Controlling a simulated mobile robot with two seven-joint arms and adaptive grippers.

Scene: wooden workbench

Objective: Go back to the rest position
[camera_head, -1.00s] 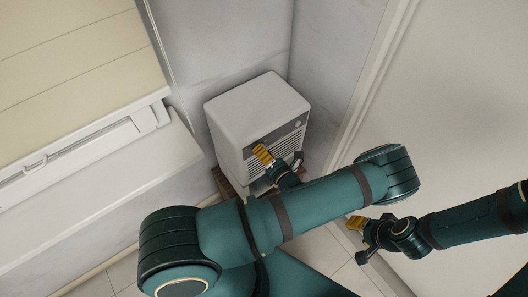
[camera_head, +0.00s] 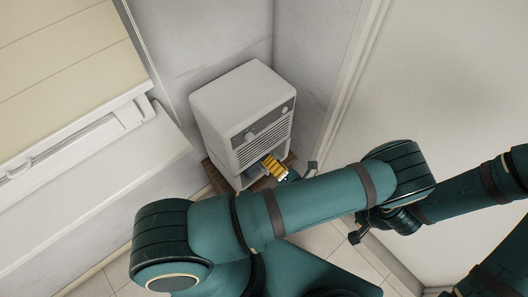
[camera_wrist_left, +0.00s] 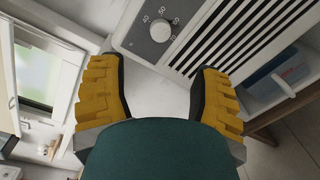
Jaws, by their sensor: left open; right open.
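My left gripper (camera_head: 275,167) has yellow ribbed fingers and is just in front of the lower front of a white box-shaped appliance (camera_head: 240,95). In the left wrist view my left gripper (camera_wrist_left: 162,95) shows with its fingers spread apart and nothing between them. The appliance's dial (camera_wrist_left: 161,30) and slotted grille (camera_wrist_left: 235,40) lie just beyond the fingertips. My right gripper (camera_head: 357,237) is at the lower right, mostly hidden behind my left arm. Only a dark part of it shows, and I see nothing held in it.
The appliance stands on a wooden base (camera_head: 215,177) in a corner between walls. A blue-and-white container (camera_wrist_left: 285,72) sits in its lower opening. A white ledge (camera_head: 150,150) is on the left and a pale panel (camera_head: 450,80) on the right. Tiled floor (camera_head: 120,270) shows below.

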